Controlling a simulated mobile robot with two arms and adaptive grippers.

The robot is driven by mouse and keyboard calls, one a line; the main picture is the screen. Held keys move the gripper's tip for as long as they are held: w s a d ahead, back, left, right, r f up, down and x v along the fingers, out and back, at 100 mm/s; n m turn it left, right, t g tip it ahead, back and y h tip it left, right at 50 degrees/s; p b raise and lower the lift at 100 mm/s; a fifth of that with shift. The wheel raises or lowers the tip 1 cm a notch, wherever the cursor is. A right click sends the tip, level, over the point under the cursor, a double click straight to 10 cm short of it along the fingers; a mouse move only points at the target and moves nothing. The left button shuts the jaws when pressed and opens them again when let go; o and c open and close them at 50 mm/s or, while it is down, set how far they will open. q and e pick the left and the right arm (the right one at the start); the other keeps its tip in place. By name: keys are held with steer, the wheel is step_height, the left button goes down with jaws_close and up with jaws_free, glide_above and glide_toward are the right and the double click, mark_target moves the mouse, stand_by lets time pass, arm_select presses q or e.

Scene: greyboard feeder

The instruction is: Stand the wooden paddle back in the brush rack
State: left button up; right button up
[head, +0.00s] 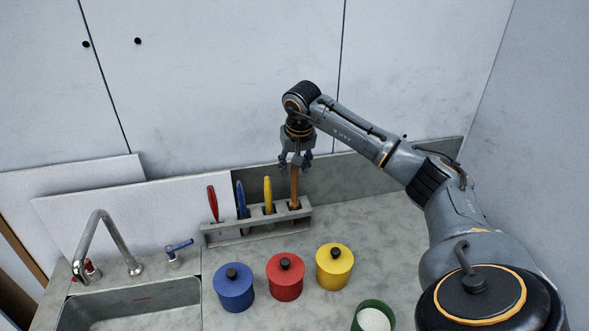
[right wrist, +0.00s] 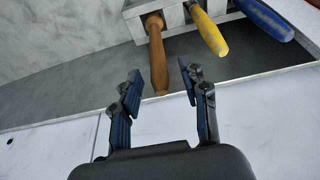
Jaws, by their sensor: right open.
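The wooden paddle (head: 294,188) stands upright in the rightmost slot of the grey brush rack (head: 256,237), brown handle up; its lower part is hidden in the rack. My right gripper (head: 295,163) is open just above the handle's top end. In the right wrist view the handle (right wrist: 157,55) points between the open fingertips (right wrist: 160,84), with gaps on both sides and nothing held. The rack also shows at the top of that view (right wrist: 174,17). My left gripper is not in view.
Red (head: 212,203), blue (head: 241,199) and yellow (head: 268,194) handled tools stand left of the paddle. Blue (head: 234,293), red (head: 286,282) and yellow (head: 334,271) lidded pots and a green cup (head: 361,318) stand in front. A sink (head: 140,298) is at left. Counter right of the rack is clear.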

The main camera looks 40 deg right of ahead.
steer(key=v, duration=1)
steer(key=shift+r, duration=0.4)
steer(key=shift+s, duration=0.15)
